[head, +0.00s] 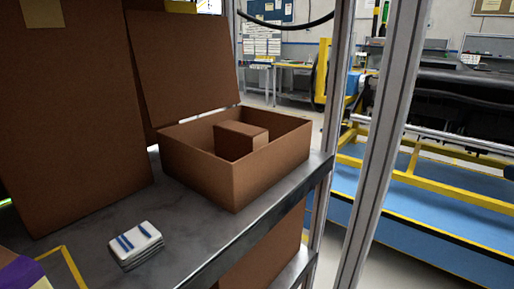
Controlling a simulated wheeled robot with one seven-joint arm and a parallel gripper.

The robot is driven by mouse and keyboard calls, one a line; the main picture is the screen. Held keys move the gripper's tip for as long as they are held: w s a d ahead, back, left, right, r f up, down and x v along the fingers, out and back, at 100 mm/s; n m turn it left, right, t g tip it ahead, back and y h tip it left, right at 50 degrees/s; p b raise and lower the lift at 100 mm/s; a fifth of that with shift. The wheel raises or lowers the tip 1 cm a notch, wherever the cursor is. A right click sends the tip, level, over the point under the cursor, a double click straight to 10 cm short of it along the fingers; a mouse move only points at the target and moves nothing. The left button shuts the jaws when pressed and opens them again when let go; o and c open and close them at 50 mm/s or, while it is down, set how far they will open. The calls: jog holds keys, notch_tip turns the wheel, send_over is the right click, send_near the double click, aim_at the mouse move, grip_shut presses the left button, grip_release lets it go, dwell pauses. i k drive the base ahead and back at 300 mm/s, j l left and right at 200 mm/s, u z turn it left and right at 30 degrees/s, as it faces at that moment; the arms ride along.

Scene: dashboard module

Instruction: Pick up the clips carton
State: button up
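An open brown cardboard box (212,175) stands on the grey shelf. Inside it is a smaller closed brown carton (240,140), its top above the inner floor and its lower part hidden by the box's front wall. I cannot read any label, so I cannot tell for sure which of these is the clips carton. My gripper is not in view.
A white stack with blue stripes (136,245) lies on the shelf (195,222). A tall brown box (75,110) stands at left, and a large brown panel (182,70) rises behind the open box. Metal posts (385,130) border the shelf's right side.

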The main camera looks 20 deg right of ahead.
aim_at(233, 140)
jog(key=i+l+u, duration=0.3)
jog(key=l+u, duration=0.25)
jog(key=i+l+u, duration=0.3)
jog(key=k+l, duration=0.05)
jog(key=k, duration=0.05)
